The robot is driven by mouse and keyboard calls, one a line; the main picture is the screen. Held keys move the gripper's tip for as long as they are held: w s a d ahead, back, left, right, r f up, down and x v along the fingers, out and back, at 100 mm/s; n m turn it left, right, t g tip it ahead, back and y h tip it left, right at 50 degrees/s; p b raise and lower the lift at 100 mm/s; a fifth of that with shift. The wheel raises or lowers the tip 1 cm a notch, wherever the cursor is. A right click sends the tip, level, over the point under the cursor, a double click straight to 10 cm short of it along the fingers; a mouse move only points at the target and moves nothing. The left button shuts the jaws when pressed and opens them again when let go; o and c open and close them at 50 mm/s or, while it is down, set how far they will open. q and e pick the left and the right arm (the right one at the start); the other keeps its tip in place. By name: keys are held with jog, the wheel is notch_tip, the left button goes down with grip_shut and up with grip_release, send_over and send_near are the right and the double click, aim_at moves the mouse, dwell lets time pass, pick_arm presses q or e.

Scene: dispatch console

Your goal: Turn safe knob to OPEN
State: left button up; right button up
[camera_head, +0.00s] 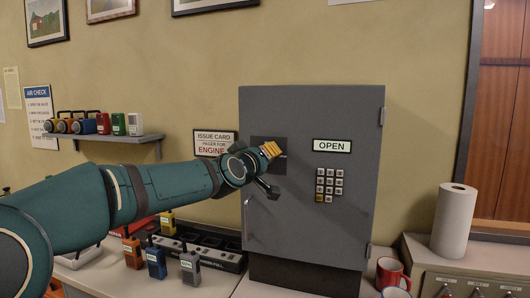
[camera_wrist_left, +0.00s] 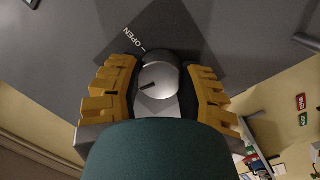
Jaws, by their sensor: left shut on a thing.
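The grey safe (camera_head: 310,215) stands upright on the counter with its door closed, as far as I can see. A label reading OPEN (camera_head: 332,146) is on its front. My left gripper (camera_head: 272,150) is at the dark plate on the upper left of the door; the arm hides the knob in the head view. In the left wrist view, the yellow-padded fingers of the left gripper (camera_wrist_left: 160,85) are shut on the round silver knob (camera_wrist_left: 158,80). A dark mark shows on the knob's face. The word OPEN (camera_wrist_left: 131,38) and a short line are printed beside it. My right gripper is not in view.
A keypad (camera_head: 329,186) and a door handle (camera_head: 246,215) are on the safe. Several radios, including a blue one (camera_head: 154,262), stand at the lower left. A wall shelf (camera_head: 110,137) holds small devices. A paper towel roll (camera_head: 454,222) and a red mug (camera_head: 391,272) are at right.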

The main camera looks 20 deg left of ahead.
pick_arm(q)
jog(key=m+p, duration=0.6)
jog(key=p, duration=0.1)
jog(key=m+y+p, duration=0.1)
jog(key=m+p, duration=0.2)
jog(key=m, duration=0.1)
jog(key=shift+r+g+p, duration=0.25)
jog(key=shift+g+p, duration=0.05)
jog(key=shift+g, duration=0.1)
jog(key=shift+f+m+y+p, duration=0.1)
jog(key=shift+m+y+p, duration=0.3)
jog(key=shift+m+p, duration=1.35)
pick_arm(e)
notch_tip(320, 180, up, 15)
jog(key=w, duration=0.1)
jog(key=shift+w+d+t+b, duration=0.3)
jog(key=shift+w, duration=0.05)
pick_arm(q)
jog(key=shift+m, duration=0.35)
jog(key=o, duration=1.2)
jog(key=shift+s, duration=0.1)
jog(key=s, duration=0.7)
jog(key=s+r, duration=0.1)
jog(key=s, duration=0.3)
jog(key=shift+s+a, duration=0.2)
jog(key=shift+s, duration=0.15)
